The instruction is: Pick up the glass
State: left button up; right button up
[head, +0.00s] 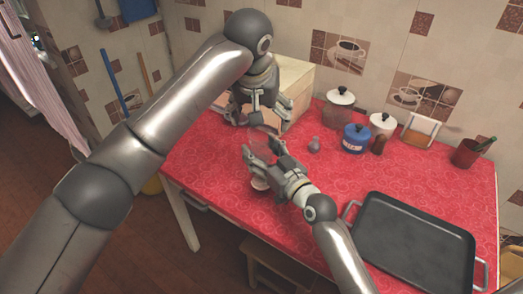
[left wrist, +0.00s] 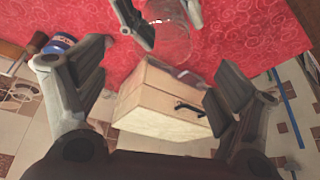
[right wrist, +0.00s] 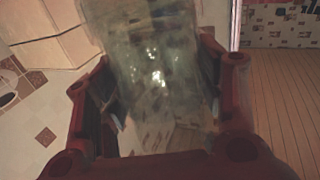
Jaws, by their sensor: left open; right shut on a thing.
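The clear glass (right wrist: 150,75) fills the middle of the right wrist view, between the fingers of my right gripper (right wrist: 152,95). My right gripper (head: 258,160) is shut on it over the red counter in the head view. The glass is faint there and partly hidden by the fingers. It also shows in the left wrist view as a round transparent shape (left wrist: 172,38). I cannot tell whether its base touches the counter. My left gripper (head: 264,112) is open and empty, near the wooden box, farther back than the right one.
A wooden box (head: 293,76) stands at the back behind my left gripper. A blue pot (head: 356,139), lidded pots and a small grey shaker (head: 314,145) stand right of the grippers. A large dark pan (head: 415,245) covers the front right. The red counter (head: 215,170) is bare at left.

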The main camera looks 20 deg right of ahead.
aim_at(262, 133)
pick_arm(q)
jog(key=x, duration=0.7)
jog(key=shift+a+f, duration=0.15)
jog(key=shift+f, duration=0.15)
jog(key=shift+c, duration=0.3)
jog(key=c, duration=1.5)
jog(key=shift+r, duration=0.1)
notch_tip(262, 133, up, 10)
pick_arm(e)
jog(key=o, duration=1.2)
